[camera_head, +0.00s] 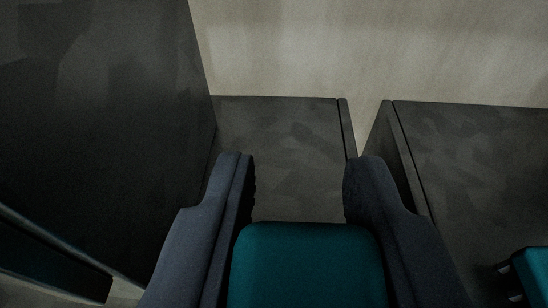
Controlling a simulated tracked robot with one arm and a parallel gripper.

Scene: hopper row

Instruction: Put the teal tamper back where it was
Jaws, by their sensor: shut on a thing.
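The teal tamper (306,268) is at the bottom middle of the head camera view, and only its smooth, rounded teal end shows. My gripper (298,185) has its two dark grey fingers on either side of the tamper, shut on it. The fingertips reach beyond the tamper's teal end toward a dark box-like unit (282,140). The rest of the tamper is cut off by the bottom edge of the view, and I cannot tell how far it is from the surface beyond.
A tall dark panel (100,110) stands close on the left. Another dark unit (475,150) is on the right, with a narrow gap between the two units. A second teal object (534,272) is partly in view at the lower right. A pale surface (370,50) lies behind.

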